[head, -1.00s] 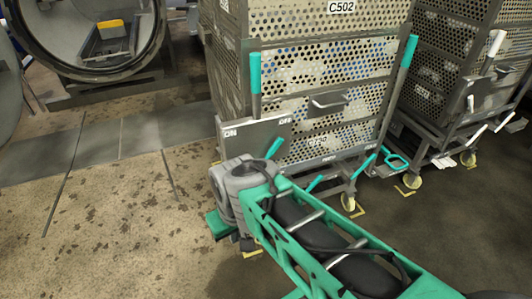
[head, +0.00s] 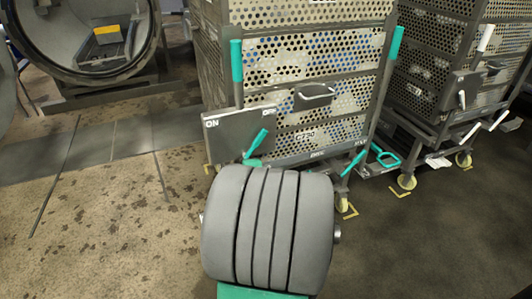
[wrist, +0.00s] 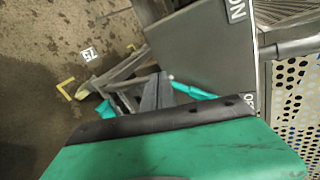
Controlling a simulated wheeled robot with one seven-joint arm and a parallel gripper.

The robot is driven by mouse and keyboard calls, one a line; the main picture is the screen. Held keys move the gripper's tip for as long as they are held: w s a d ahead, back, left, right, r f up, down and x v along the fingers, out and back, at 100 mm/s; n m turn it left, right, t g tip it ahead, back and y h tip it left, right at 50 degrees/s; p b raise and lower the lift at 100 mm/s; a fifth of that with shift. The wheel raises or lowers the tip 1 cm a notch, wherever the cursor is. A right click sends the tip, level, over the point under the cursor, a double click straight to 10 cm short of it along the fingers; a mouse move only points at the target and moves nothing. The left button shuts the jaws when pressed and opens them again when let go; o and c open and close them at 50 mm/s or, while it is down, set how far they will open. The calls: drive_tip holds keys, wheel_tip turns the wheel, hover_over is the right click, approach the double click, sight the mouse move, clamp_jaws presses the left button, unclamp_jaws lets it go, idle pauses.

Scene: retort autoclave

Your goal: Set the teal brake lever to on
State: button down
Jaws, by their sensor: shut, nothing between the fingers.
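The teal brake lever (head: 257,143) stands in front of a grey plate (head: 228,132) low on the nearest cart. The plate reads ON at its left and OFF at its right. The lever leans up and right, its tip near the OFF end. In the wrist view a teal bar (wrist: 192,90), apparently this lever, shows just right of my gripper's fingers (wrist: 157,92), partly hidden behind them. My gripper is shut and empty, close to the lever; I cannot tell whether they touch. In the head view my grey arm joint hides the gripper.
The cart carries perforated cages (head: 310,50) and upright teal-gripped handles (head: 236,62). Another teal pedal (head: 385,156) and a second cart (head: 440,80) are at the right. A round open vessel (head: 85,45) stands back left. The floor at left is clear.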

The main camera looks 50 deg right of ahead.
sight(255, 145)
drive_tip(key=s+d+m+h, duration=0.5)
drive_tip(key=s+d+m, duration=0.3)
drive_tip(key=d, duration=0.2)
drive_tip(key=w+d+r+b, duration=0.1)
drive_tip(key=w+d+b, duration=0.1)
drive_tip(key=w, duration=0.6)
drive_tip(key=shift+w+d+r, duration=0.15)
drive_tip(key=shift+d, duration=0.7)
drive_tip(key=shift+g, duration=0.3)
